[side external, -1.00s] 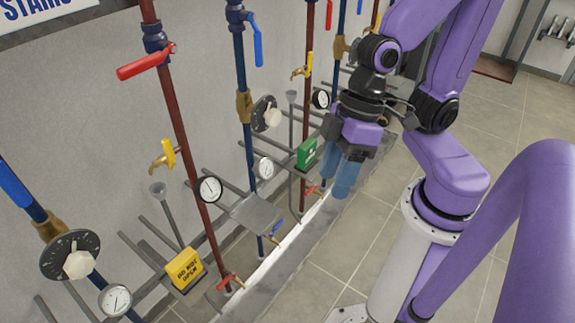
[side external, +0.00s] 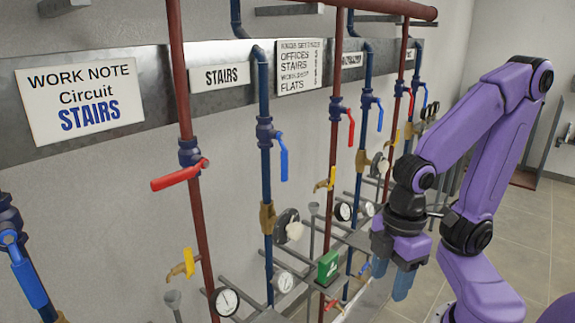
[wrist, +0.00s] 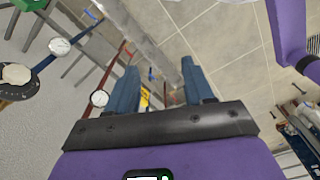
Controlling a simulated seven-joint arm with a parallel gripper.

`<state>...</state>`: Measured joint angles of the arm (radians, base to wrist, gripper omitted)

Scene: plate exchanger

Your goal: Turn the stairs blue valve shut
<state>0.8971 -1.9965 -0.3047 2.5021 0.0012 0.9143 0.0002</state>
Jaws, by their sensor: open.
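The stairs blue valve (side external: 282,160) has a blue lever on the blue pipe just right of the STAIRS sign (side external: 220,75). Its lever hangs down, along the pipe. My gripper (side external: 391,277) is in the side view, to the right of this valve and lower, away from the wall pipes. Its blue fingers point down. In the wrist view the two fingers (wrist: 160,82) are apart with nothing held between them. I cannot make out the stairs blue valve in the wrist view.
A red lever (side external: 180,175) sticks out sideways on the red pipe left of the valve. Gauges, a brass tap (side external: 182,264) and a green box (side external: 328,266) sit below. Another blue lever (side external: 378,113) hangs farther right. The tiled floor (side external: 505,235) is open at right.

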